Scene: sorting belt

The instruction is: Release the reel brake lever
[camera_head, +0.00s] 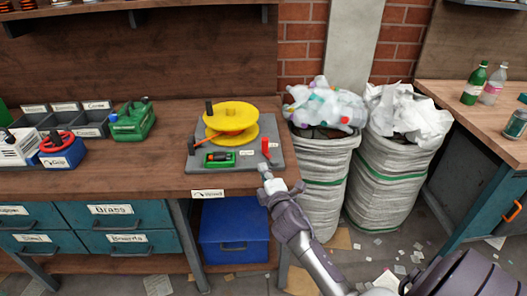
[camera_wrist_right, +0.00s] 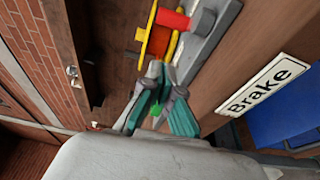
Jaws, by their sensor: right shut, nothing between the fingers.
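The yellow reel (camera_head: 231,113) stands on a grey base plate (camera_head: 200,135) on the wooden bench. A small upright red lever (camera_head: 265,147) is at the plate's right front. In the right wrist view, a red handle (camera_wrist_right: 172,20) sticks out beside the yellow reel (camera_wrist_right: 150,38), and a white label reading "Brake" (camera_wrist_right: 263,83) is near the plate. My right gripper (camera_head: 265,170) is just in front of the red lever, at the plate's front right. Its teal fingers (camera_wrist_right: 163,78) are shut and empty, with the tips pointing toward the red handle and apparently short of it. My left gripper is not in view.
A green object (camera_head: 219,159) lies on the plate in front of the reel. A green machine (camera_head: 132,120) and divided grey bins (camera_head: 88,122) stand to the left. Stuffed sacks (camera_head: 322,170) stand right of the bench. A blue bin (camera_head: 233,230) sits below.

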